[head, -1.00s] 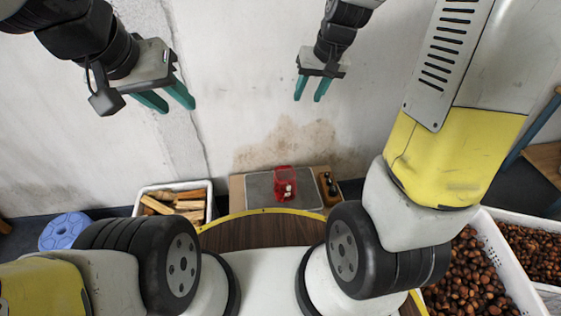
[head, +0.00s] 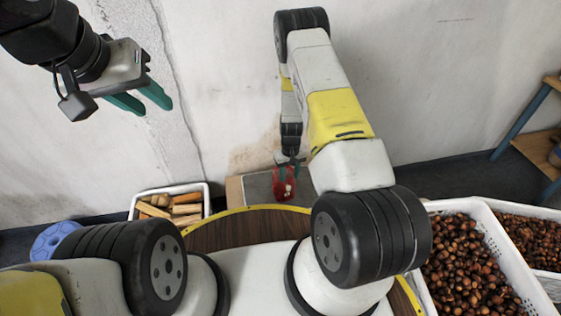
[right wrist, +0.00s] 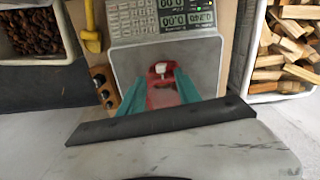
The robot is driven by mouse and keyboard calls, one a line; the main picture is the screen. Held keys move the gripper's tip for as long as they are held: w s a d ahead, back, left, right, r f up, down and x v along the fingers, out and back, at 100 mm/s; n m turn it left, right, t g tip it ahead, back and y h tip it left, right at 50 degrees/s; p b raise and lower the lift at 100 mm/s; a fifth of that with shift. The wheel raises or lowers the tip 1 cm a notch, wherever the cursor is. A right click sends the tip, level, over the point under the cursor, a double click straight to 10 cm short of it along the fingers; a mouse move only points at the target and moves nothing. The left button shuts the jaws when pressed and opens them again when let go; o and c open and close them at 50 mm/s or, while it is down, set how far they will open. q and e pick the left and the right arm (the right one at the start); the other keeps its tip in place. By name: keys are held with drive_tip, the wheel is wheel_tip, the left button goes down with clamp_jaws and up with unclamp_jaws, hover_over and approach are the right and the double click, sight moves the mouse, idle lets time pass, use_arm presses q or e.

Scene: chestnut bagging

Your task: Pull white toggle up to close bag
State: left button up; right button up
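The red bag (head: 284,188) stands on a grey scale plate (head: 258,188) in the head view. Its white toggle (right wrist: 162,68) shows at the bag's upper part in the right wrist view. My right gripper (head: 288,164) is over the bag, pointing down. In the right wrist view its teal fingers (right wrist: 158,82) are spread on either side of the red bag, with the toggle just beyond the tips; whether they touch the bag I cannot tell. My left gripper (head: 141,103) is open and empty, raised at the upper left, far from the bag.
A scale display with keys (right wrist: 160,18) borders the plate. A yellow-handled tool (right wrist: 90,28) and a wooden holder (right wrist: 105,88) lie beside it. A crate of wood sticks (head: 208,202) stands left, chestnut crates (head: 490,232) right. A wall rises behind.

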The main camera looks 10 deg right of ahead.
sight(289, 187)
wheel_tip(289, 187, down, 7)
drive_tip(key=shift+f, duration=0.15)
idle(0.4)
clamp_jaws()
idle(1.2)
